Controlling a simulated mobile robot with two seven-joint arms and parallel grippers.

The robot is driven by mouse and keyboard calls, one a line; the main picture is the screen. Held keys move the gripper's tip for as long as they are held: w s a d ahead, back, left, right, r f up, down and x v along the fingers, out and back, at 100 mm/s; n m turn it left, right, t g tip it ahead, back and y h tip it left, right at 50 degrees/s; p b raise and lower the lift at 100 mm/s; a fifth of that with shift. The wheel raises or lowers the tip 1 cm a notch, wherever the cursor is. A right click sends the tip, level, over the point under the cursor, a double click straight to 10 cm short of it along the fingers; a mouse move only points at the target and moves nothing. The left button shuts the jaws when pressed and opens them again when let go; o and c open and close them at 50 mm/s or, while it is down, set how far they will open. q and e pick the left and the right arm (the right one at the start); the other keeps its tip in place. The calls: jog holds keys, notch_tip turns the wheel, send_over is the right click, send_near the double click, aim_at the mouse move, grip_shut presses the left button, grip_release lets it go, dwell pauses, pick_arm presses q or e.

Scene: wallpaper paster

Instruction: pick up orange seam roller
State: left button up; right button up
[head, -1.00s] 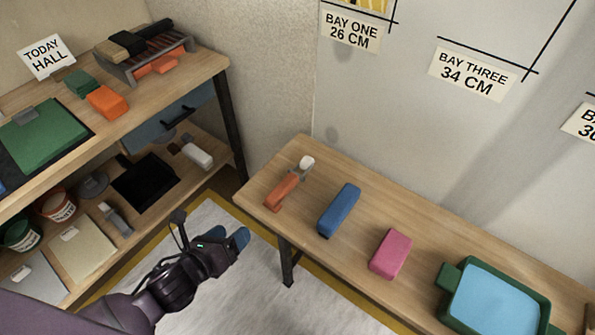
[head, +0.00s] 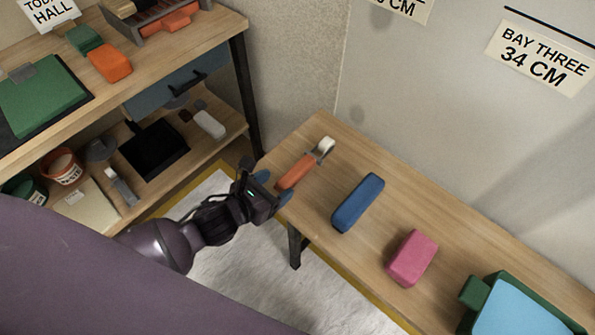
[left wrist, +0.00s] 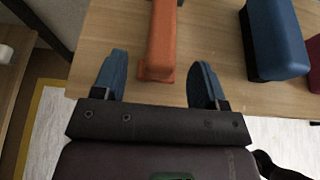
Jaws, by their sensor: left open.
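The orange seam roller (head: 296,171) lies on the wooden bench (head: 325,260) at its left end. Its orange handle points toward my left gripper and its pale roller head is at the far end. My left gripper (head: 274,190) is open at the bench's near edge, by the handle's end. In the left wrist view the orange handle (left wrist: 160,45) lies between and just beyond the two blue fingertips of the left gripper (left wrist: 160,75). The roller head is out of that view. My right gripper is not in view.
A blue block (head: 358,203) lies just right of the roller, then a pink block (head: 411,258) and a green tray (head: 474,292) with a light blue inside. A wooden shelf unit (head: 210,48) stands at the left. A wall is behind the bench.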

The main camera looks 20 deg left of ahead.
pick_arm(q)
jog(key=shift+w+d+f, duration=0.2)
jog(key=shift+w+f, duration=0.1)
jog(key=shift+w, duration=0.05)
jog(key=b+x, duration=0.1)
jog(key=x, duration=0.2)
jog(key=shift+w+d+f+b, duration=0.1)
jog(key=shift+w+d+b, duration=0.05)
jog(key=shift+b, duration=0.2)
jog(key=shift+w+d, duration=0.1)
jog(key=shift+w, duration=0.3)
jog(key=c, duration=1)
jog(key=shift+r, duration=0.55)
notch_tip(320, 180, up, 5)
jog(key=shift+w+r+p, duration=0.15)
jog(key=shift+p, duration=1.05)
notch_tip(320, 180, up, 9)
jog(key=p, duration=0.3)
notch_tip(320, 180, up, 5)
jog(key=p, duration=0.2)
send_over(293, 172)
jog(key=s, duration=0.2)
jog(key=shift+w+a, duration=0.2)
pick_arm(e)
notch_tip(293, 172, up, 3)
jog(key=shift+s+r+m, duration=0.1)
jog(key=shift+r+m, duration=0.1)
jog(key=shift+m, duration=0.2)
